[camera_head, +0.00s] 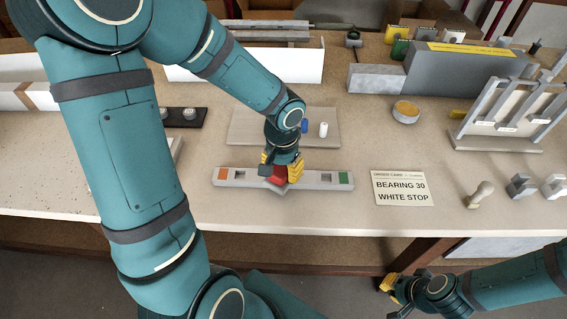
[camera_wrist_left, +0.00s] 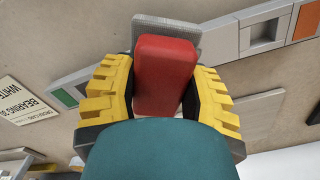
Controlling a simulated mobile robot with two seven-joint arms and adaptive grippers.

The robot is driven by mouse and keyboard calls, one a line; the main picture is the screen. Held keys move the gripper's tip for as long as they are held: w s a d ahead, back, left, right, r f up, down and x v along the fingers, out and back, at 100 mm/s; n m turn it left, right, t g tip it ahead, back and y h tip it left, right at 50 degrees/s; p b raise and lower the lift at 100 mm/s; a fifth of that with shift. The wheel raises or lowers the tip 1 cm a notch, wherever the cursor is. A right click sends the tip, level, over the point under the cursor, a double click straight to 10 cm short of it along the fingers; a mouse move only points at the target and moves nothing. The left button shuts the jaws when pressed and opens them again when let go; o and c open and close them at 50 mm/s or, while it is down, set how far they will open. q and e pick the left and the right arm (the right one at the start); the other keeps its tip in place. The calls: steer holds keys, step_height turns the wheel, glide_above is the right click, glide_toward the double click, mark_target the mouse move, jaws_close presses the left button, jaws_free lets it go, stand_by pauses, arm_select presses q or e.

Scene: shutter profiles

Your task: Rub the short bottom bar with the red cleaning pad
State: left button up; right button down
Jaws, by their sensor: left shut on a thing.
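The short bottom bar (camera_head: 325,181) is a light grey profile lying near the table's front edge. It has an orange patch at its left end, a green patch at its right end and two square recesses. My left gripper (camera_head: 280,172) is over the middle of the bar, its yellow fingers shut on the red cleaning pad (camera_wrist_left: 166,75). In the left wrist view the pad has a grey underside piece (camera_wrist_left: 168,22) that lies over the bar (camera_wrist_left: 218,42); whether it touches cannot be told. My right gripper (camera_head: 391,287) is low at the right, off the table's front; its opening is unclear.
A card (camera_head: 402,188) reading "BEARING 30 WHITE STOP" lies right of the bar. Behind the bar is a beige mat (camera_head: 245,127) with a blue and a white piece. A stamp-like piece (camera_head: 479,195), metal blocks (camera_head: 520,186) and a slotted rack (camera_head: 497,143) stand at right.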

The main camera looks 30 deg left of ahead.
arm_select(q)
steer(key=shift+s+d, duration=0.3)
steer(key=shift+s, duration=0.25)
steer(key=shift+s+a+f, duration=0.1)
steer(key=shift+s+a, duration=0.25)
steer(key=shift+a, duration=0.3)
steer(key=shift+w+a+p, duration=0.15)
steer(key=shift+w+a, duration=0.4)
steer(key=shift+w, duration=0.3)
steer(key=shift+w+a+p, duration=0.15)
steer(key=shift+w+a, duration=0.35)
steer(key=shift+w, duration=0.35)
steer(key=shift+r+p, duration=2.25)
steer(key=shift+r, duration=0.85)
step_height(320, 180, up, 3)
steer(key=shift+p, duration=1.15)
